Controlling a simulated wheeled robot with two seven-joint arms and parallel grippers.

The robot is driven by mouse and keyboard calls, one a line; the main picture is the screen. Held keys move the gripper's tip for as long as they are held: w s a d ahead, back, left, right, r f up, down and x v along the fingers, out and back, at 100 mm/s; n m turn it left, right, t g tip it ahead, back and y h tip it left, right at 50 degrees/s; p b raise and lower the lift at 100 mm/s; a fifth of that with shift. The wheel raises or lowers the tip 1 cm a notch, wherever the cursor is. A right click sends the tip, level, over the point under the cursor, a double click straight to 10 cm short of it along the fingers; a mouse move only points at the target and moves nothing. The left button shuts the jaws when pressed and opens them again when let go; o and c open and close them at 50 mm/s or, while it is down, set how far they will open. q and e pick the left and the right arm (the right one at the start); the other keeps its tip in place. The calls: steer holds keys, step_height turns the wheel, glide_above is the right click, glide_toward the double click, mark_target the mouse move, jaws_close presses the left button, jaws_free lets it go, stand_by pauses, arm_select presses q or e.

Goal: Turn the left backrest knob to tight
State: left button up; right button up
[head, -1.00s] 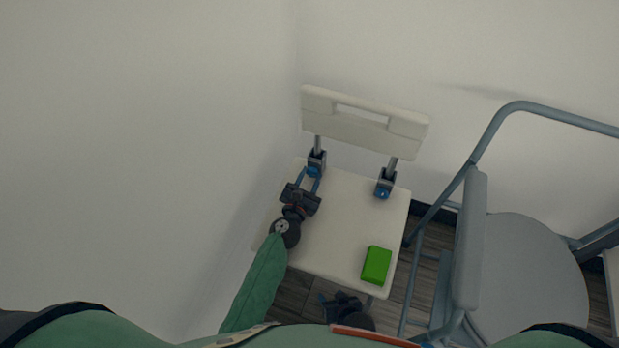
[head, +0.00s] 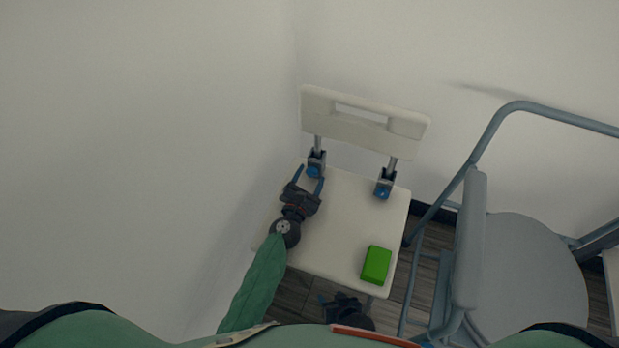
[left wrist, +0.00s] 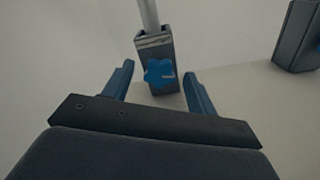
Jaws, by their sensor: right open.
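The left backrest knob (head: 314,171) is blue and sits on a dark bracket at the base of the left backrest post. In the left wrist view the knob (left wrist: 160,72) is a lobed blue shape on the bracket's face. My left gripper (head: 309,179) is open just in front of it, its fingers apart on either side; the wrist view shows the fingertips (left wrist: 159,72) clear of the knob. The right backrest knob (head: 381,191) is on a like bracket. My right gripper (head: 325,298) is low in the head view, by the seat's front edge, open and partly hidden.
The white seat (head: 335,220) carries a green block (head: 376,265) near its front right. The white backrest (head: 365,122) stands behind. A grey-blue framed chair (head: 525,270) is close on the right. Walls stand at the left and back.

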arm_select(q)
steer(key=b+v, duration=0.1)
steer(key=v, duration=0.5)
steer(key=shift+s+a+f+b, duration=0.1)
steer(key=shift+s+b, duration=0.2)
steer(key=shift+s+a, duration=0.15)
steer(key=shift+s, duration=0.4)
steer(key=shift+r, duration=0.2)
